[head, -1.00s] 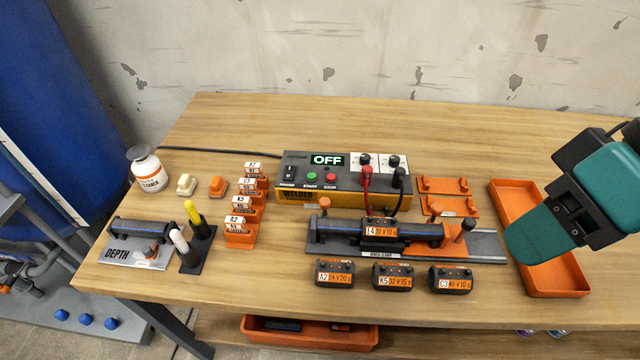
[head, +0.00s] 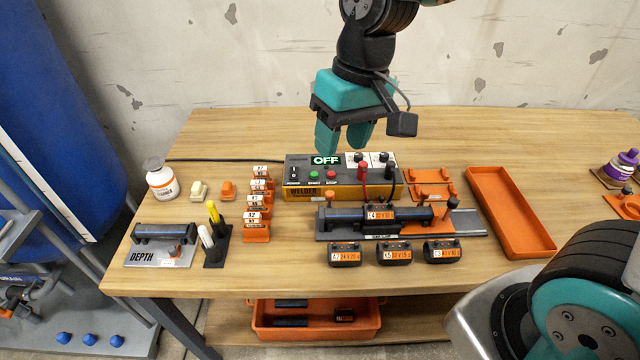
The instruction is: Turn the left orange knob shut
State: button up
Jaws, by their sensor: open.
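The left orange knob (head: 328,197) stands at the left end of the pipe clamp (head: 470,226), behind the dark pipe lying in it. A second knob (head: 452,203) stands at the clamp's right end. My gripper (head: 343,142) is open and empty, pointing down over the back of the welder box (head: 340,190). In the picture its fingertips are above the left knob and clear of it. The pipe with a labelled coupler (head: 380,213) rests in the clamp. How far the left knob is turned cannot be told.
The welder box shows OFF, with red and black leads running to the coupler. Several loose couplers (head: 394,255) lie in front of the clamp. An empty orange tray (head: 520,240) is at right, and label holders (head: 257,228) and markers (head: 206,236) at left.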

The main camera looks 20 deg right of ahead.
aim_at(330, 193)
jog(key=w+d+f+m+h+p, duration=0.25)
jog(key=w+f+m, duration=0.2)
jog(key=w, duration=0.65)
jog(key=shift+n, duration=0.35)
notch_tip(330, 193, down, 18)
jog(key=shift+s+d+r+p, duration=0.1)
jog(key=shift+r+p, duration=0.1)
jog(key=shift+p, duration=0.55)
grip_shut()
